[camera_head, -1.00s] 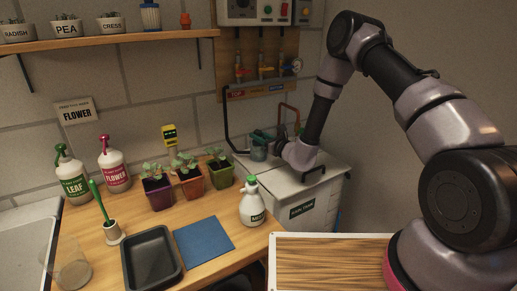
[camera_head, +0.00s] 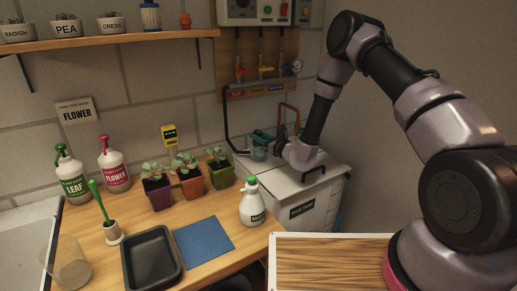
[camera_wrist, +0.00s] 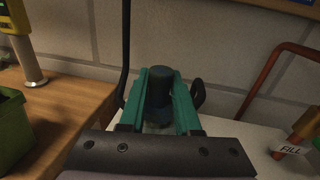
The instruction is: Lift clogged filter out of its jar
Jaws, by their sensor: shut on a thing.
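My gripper (camera_head: 262,135) reaches left over the white tank, at the back right of the bench. In the wrist view its two teal fingers (camera_wrist: 160,98) are shut on the clogged filter (camera_wrist: 160,85), a dark, upright cylinder with a rounded top. The jar (camera_head: 259,153) shows in the head view as a small, see-through, greenish cup just below the fingers. The fingers and my gripper's body hide most of the filter's lower part. I cannot tell how far the filter is inside the jar.
The white tank (camera_head: 318,208) has a black lid handle. A black hose (camera_head: 227,125) stands beside the jar and a copper pipe (camera_wrist: 272,80) to its right. A blue ribbed filter (camera_head: 150,16) stands on the shelf. Seedling pots (camera_head: 190,183) and a black tray (camera_head: 152,260) are left.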

